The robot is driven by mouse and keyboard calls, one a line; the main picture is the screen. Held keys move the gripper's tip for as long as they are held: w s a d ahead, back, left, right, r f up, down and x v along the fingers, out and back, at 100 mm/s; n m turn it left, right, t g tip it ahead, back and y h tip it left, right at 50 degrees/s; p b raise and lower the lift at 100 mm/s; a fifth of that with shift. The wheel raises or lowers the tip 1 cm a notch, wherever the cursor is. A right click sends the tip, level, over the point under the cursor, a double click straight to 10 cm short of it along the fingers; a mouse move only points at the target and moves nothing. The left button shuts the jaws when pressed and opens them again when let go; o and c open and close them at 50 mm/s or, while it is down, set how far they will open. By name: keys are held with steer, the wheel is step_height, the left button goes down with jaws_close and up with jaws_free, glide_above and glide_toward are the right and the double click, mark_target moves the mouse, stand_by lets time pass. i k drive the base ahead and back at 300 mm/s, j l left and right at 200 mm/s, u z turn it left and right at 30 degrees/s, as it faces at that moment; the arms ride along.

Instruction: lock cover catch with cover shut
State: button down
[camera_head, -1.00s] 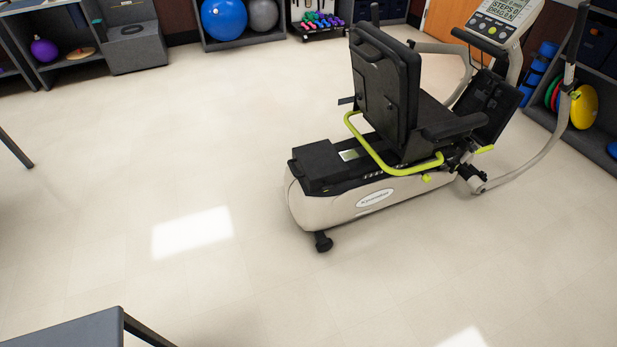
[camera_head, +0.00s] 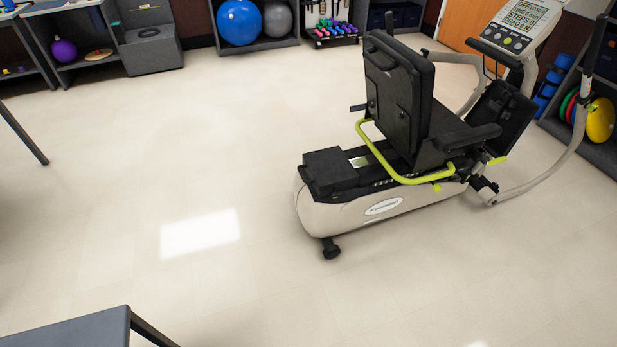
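The recumbent stepper (camera_head: 350,215) stands on the floor right of centre, with its black seat (camera_head: 398,95) and its display console (camera_head: 520,22) toward the upper right. A black box-shaped cover (camera_head: 328,172) sits on the rear end of its base and looks shut. A catch on the cover is too small to make out. A lime-green bar (camera_head: 395,168) runs beside the seat. My gripper is not in view.
A grey table corner (camera_head: 75,330) is at the lower left, and a dark table leg (camera_head: 22,132) at the left edge. Shelves with exercise balls (camera_head: 240,20) and weights line the back wall. The pale floor (camera_head: 170,160) left of and in front of the stepper is clear.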

mark_target(337, 194)
steer(key=i+j+z, duration=0.2)
steer(key=i, duration=0.25)
steer(key=i+j+z, duration=0.25)
steer(key=i, duration=0.2)
steer(key=i+j+z, duration=0.2)
steer(key=i, duration=0.2)
